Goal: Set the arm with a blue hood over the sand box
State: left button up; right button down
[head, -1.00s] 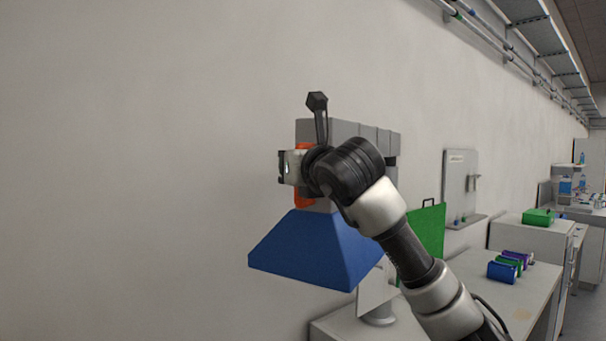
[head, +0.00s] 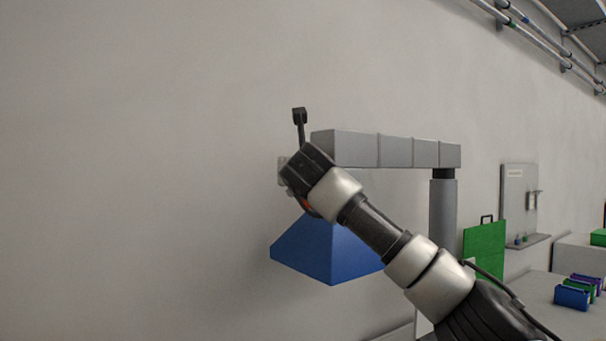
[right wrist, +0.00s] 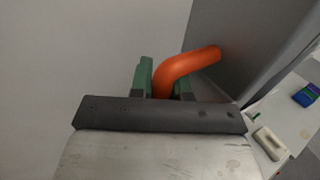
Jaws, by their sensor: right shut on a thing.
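The blue hood (head: 330,249) hangs at the left end of a grey jointed arm (head: 395,150), which reaches left from an upright grey post (head: 443,210). My right gripper, its fingers hidden by its own wrist in the head view, is at the near side of the hood's top. In the right wrist view the gripper (right wrist: 164,85) has its green fingers shut on the bent orange handle (right wrist: 190,63). Only a sliver of the handle shows in the head view. I cannot make out a sand box. My left gripper is not in view.
A bare wall (head: 130,150) lies behind the hood. To the right are a green panel (head: 484,248), a bench (head: 545,292) with blue, green and purple holders, and a wall board (head: 518,200). The space left of the hood is clear.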

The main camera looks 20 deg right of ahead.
jog(key=shift+d+r, duration=0.2)
jog(key=shift+d, duration=0.15)
jog(key=c, duration=1.1)
grip_release()
jog(key=shift+d, duration=0.2)
jog(key=shift+a+f, duration=0.1)
jog(key=shift+a, duration=0.05)
jog(key=shift+s+f, duration=0.1)
jog(key=b+v, duration=0.5)
jog(key=v, duration=0.5)
jog(key=shift+s+a, duration=0.3)
